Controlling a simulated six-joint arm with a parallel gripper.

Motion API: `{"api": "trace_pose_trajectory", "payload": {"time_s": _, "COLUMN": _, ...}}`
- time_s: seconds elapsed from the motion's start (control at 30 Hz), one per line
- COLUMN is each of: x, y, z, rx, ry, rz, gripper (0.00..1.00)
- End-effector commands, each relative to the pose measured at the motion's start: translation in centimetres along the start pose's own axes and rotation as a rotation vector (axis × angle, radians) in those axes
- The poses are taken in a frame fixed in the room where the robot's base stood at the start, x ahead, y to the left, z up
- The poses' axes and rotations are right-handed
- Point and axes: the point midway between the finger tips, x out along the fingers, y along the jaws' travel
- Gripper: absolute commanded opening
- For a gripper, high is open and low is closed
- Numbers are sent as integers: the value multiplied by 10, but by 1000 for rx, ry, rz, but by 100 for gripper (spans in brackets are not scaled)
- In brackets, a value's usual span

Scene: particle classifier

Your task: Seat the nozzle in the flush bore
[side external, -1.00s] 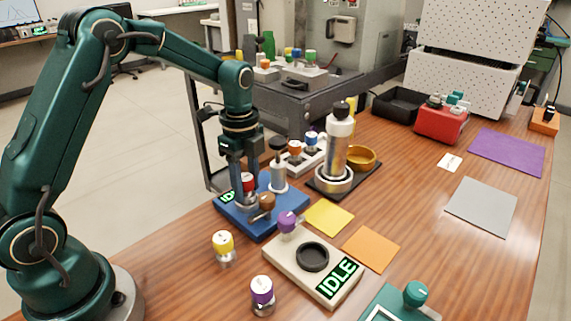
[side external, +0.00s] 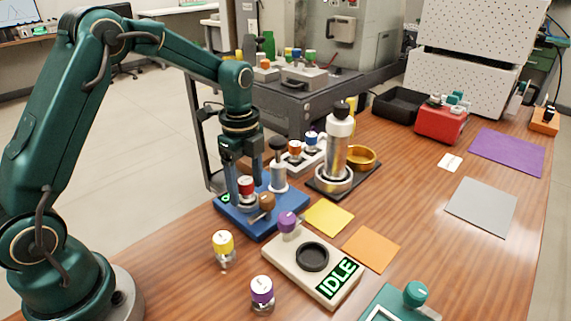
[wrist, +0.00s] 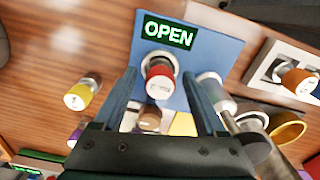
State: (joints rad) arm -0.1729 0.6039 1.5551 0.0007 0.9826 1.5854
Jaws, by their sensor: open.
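A red-capped nozzle (side external: 246,186) with a silver lower body stands upright on the blue station (side external: 262,231). It also shows in the wrist view (wrist: 158,82), its metal part meeting the blue plate (wrist: 215,48). How deep it sits, and the bore itself, are hidden by the nozzle. My gripper (side external: 244,192) is open, its fingers on either side of the red cap with visible gaps in the wrist view (wrist: 159,78). A green display (wrist: 169,33) on the station reads OPEN. A brown knob (side external: 267,201) sits at the station's front.
A grey post (side external: 278,177) stands close beside my gripper on the station. Yellow-capped (side external: 223,245) and purple-capped (side external: 262,292) nozzles stand in front. A cream station (side external: 283,262) reads IDLE. A tall metal cylinder (side external: 337,150) stands behind right. The right tabletop has free room.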

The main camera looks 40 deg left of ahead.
Motion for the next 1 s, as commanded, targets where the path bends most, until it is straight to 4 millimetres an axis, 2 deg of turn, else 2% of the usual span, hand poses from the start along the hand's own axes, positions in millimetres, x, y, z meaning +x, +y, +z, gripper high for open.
{"api": "trace_pose_trajectory", "payload": {"time_s": 0.43, "x": -90, "y": -1, "z": 0, "rx": 0, "ry": 1, "rz": -7, "gripper": 74}}
{"api": "trace_pose_trajectory", "payload": {"time_s": 0.6, "x": -107, "y": -1, "z": 0, "rx": 0, "ry": 1, "rz": -3, "gripper": 74}}
{"api": "trace_pose_trajectory", "payload": {"time_s": 0.77, "x": -115, "y": 1, "z": -1, "rx": -9, "ry": 1, "rz": -6, "gripper": 74}}
{"api": "trace_pose_trajectory", "payload": {"time_s": 0.87, "x": -123, "y": 8, "z": -3, "rx": -70, "ry": 2, "rz": -28, "gripper": 74}}
{"api": "trace_pose_trajectory", "payload": {"time_s": 1.0, "x": -139, "y": 32, "z": -11, "rx": -268, "ry": 16, "rz": -100, "gripper": 74}}
